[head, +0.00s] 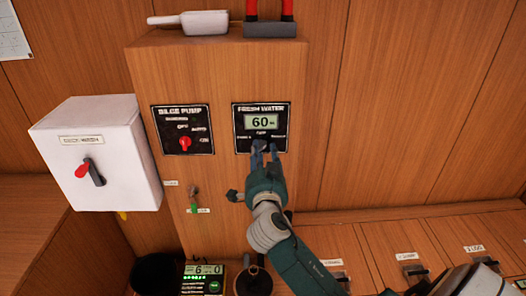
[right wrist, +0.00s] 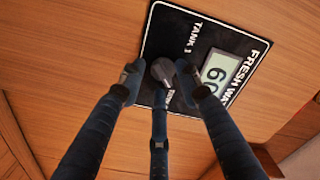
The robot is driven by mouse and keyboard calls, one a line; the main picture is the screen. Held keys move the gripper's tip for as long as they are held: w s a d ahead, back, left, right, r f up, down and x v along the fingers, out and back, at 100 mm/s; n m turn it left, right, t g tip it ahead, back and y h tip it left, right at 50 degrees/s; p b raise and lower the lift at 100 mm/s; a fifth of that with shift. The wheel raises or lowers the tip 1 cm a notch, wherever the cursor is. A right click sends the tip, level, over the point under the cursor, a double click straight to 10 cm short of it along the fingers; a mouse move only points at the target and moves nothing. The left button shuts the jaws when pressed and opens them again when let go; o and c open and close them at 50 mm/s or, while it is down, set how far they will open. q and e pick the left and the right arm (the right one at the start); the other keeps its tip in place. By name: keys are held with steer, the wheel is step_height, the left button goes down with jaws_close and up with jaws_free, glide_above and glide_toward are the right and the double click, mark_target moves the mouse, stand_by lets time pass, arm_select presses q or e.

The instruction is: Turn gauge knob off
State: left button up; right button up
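The fresh water gauge panel (head: 241,108) is a black plate on the wooden cabinet front, with a lit display reading 60. It also shows tilted in the right wrist view (right wrist: 205,32). Its grey gauge knob (right wrist: 163,70) sits below the display, by the tank labels; my fingers hide it in the head view. My right gripper (head: 264,147) reaches up to the panel's lower edge. In the right wrist view its fingers (right wrist: 160,78) are spread around the knob, with the right fingertip very near its grip; contact is unclear.
Left of the gauge is the bilge pump panel (head: 166,140) with a red knob. A white switch box (head: 125,160) with a red handle juts out further left. Small valves (head: 193,193) sit below. A green-lit device (head: 203,277) stands at the bottom.

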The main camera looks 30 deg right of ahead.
jaws_close()
steer(key=shift+n, duration=0.4)
steer(key=n, duration=0.2)
steer(key=shift+n, duration=0.3)
steer(key=n, duration=0.5)
steer(key=shift+r, duration=0.15)
steer(key=shift+n, duration=0.4)
